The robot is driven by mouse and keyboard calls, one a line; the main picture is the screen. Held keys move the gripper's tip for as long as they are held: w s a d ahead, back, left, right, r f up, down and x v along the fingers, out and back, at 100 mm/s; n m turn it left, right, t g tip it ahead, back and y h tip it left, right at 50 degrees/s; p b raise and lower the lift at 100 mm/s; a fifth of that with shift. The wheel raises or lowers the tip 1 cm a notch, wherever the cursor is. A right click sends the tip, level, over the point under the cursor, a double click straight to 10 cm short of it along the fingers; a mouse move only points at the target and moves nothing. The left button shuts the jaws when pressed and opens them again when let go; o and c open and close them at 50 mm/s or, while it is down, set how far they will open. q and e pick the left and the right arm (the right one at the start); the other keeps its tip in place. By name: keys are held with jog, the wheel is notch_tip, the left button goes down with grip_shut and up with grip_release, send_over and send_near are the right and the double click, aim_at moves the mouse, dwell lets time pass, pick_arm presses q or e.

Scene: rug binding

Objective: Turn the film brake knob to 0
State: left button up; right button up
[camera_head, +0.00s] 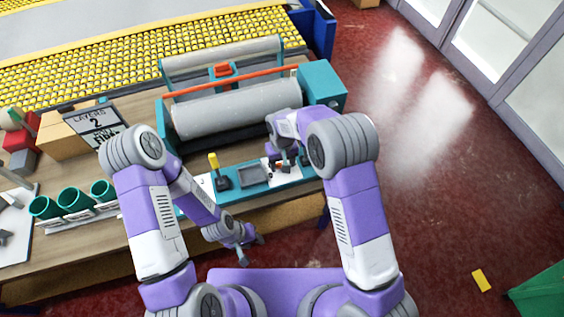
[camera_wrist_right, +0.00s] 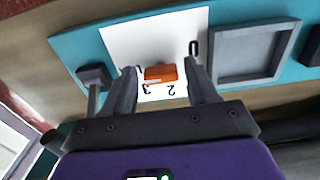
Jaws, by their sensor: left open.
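The film brake knob, an orange block (camera_wrist_right: 160,74), sits on a white dial plate (camera_wrist_right: 150,40) in the right wrist view. The digits 3 and 2 show upside down below it; the other marks are hidden or unclear. My right gripper (camera_wrist_right: 163,78) is open, with one finger on each side of the knob and small gaps visible. In the head view my right gripper (camera_head: 289,160) is over the right part of the teal control panel (camera_head: 240,192), partly covering the dial. My left gripper (camera_head: 250,248) is open and empty, low in front of the bench.
A yellow-handled lever (camera_head: 214,164) and a grey tray (camera_head: 252,175) are left of the dial. The film roll (camera_head: 225,112) and an orange bar (camera_head: 232,82) lie behind. Teal cups (camera_head: 74,199) stand at left, with a sign reading LAYERS 2 (camera_head: 95,122) behind.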

jog(key=c, duration=0.8)
